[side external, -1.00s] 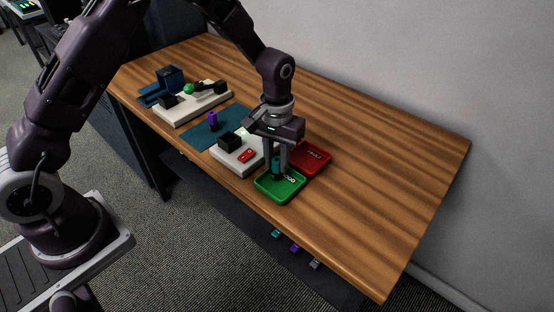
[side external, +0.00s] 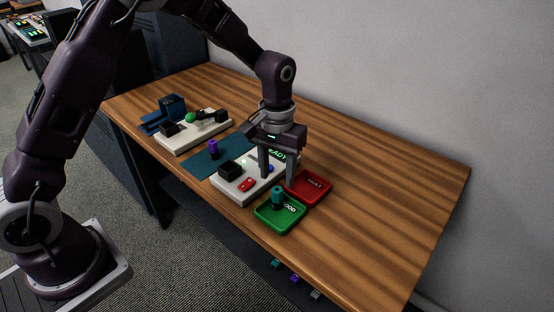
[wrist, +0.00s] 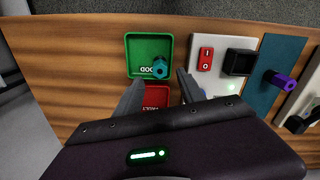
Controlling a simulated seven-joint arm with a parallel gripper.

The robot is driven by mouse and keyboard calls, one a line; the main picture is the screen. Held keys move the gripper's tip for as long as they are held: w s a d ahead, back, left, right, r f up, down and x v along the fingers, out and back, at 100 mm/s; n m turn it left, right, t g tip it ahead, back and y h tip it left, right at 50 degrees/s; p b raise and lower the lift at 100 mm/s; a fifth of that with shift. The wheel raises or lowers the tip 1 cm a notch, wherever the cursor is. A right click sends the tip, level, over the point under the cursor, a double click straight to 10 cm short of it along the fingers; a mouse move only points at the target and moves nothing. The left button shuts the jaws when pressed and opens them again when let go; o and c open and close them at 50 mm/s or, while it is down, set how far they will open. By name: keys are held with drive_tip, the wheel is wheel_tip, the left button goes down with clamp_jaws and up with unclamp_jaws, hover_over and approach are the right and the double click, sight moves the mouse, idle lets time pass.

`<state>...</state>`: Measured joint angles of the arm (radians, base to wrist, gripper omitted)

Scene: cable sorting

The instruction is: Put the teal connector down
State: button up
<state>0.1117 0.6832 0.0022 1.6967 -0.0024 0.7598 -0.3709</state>
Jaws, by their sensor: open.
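The teal connector (side external: 277,196) stands in the green tray (side external: 268,222), whose label is partly hidden by it. It also shows in the wrist view (wrist: 160,69), at the lower right corner of the green tray (wrist: 140,43). My gripper (side external: 277,178) is open and empty, above and behind the connector in the side view. In the wrist view its fingers (wrist: 160,82) are spread apart, and the connector is clear of them.
A red tray (side external: 310,188) sits beside the green one. A white test box (side external: 232,188) with a red switch and black socket is to the left. A purple connector (side external: 213,148) stands on the teal mat (side external: 200,165). The table's right side is clear.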

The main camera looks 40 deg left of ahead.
sight(277, 189)
wheel_tip(277, 189, up, 7)
drive_tip(key=shift+f, duration=0.15)
drive_tip(key=s+a+r+t, duration=0.2)
drive_tip(key=s+r, duration=0.4)
drive_tip(key=r, duration=0.3)
drive_tip(key=s+a+r+m+t, duration=0.1)
drive_tip(key=s, duration=0.9)
drive_tip(key=s+a+r+m+t, duration=0.1)
drive_tip(key=s+r+m+t, duration=0.1)
drive_tip(key=s, duration=0.8)
drive_tip(key=shift+s+a+t, duration=0.3)
drive_tip(key=shift+s+a, duration=0.05)
drive_tip(key=shift+s, duration=0.05)
